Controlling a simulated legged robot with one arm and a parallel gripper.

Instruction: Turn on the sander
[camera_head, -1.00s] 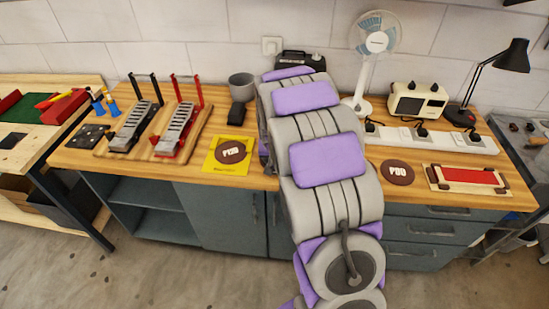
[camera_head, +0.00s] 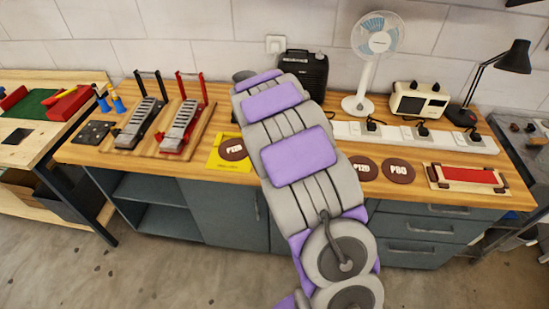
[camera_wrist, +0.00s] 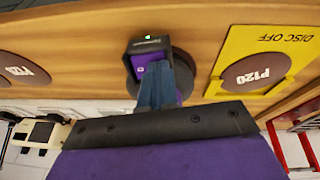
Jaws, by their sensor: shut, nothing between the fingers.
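In the wrist view, a small dark box (camera_wrist: 147,47) with a lit green light stands on the wooden bench. A purple patch with a pale mark shows on it. A round dark grey body (camera_wrist: 184,72) is right by it; this looks like the sander, partly hidden by my fingers. My gripper (camera_wrist: 154,78) is shut and empty, its blue-grey fingers overlapping the box and purple patch. I cannot tell whether they touch. In the head view, my arm hides the gripper and most of the box; only the grey body's rim (camera_head: 243,75) shows clearly.
The yellow sheet (camera_head: 215,162) with a P120 disc (camera_head: 233,149) lies left of my arm. Another P120 disc (camera_head: 362,169) and a P80 disc (camera_head: 398,171) lie to the right. A black boxy appliance (camera_head: 304,70), fan (camera_head: 376,45) and power strip (camera_head: 455,140) stand behind.

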